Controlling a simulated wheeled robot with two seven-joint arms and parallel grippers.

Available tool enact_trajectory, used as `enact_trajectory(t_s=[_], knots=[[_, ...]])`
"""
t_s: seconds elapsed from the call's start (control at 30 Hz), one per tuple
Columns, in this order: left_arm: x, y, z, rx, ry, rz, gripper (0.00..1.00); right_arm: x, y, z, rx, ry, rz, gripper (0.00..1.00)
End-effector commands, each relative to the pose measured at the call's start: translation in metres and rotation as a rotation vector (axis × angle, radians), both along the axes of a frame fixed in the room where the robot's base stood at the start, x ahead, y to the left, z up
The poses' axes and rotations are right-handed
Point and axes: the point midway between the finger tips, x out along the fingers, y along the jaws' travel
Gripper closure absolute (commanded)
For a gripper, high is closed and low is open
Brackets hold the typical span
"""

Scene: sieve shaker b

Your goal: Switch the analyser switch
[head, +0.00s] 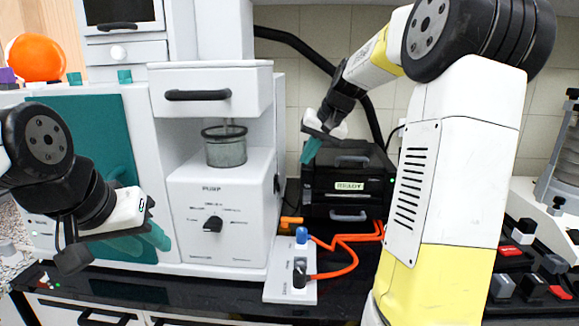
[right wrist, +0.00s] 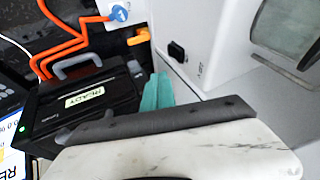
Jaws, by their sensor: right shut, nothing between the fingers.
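No part is plainly labelled analyser. A black box (head: 347,205) with a READY display (head: 349,186) stands to the right of the cabinet. My right gripper (head: 310,151) is shut and empty, above and in front of the box's left end; its teal fingers (right wrist: 157,92) point toward the gap beside the cabinet. My left gripper (head: 152,238) is before the cabinet's teal panel; its finger gap is unclear.
A white plate (head: 275,290) with a blue knob (head: 302,235) and a black switch (head: 299,273) lies on the dark counter, with orange tubes (head: 349,262) running to the right. Dark blocks crowd the right.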

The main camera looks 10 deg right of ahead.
Motion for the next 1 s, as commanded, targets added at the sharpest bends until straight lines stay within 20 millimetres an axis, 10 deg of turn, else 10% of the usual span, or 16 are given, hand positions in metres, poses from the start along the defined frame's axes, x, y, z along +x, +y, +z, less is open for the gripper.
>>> enact_trajectory(t_s=[1.0], knots=[[0.0, 0.0, 0.0, 0.0, 0.0, 0.0, 0.64, -0.01, -0.011, 0.008, 0.0, 0.001, 0.001, 1.0]])
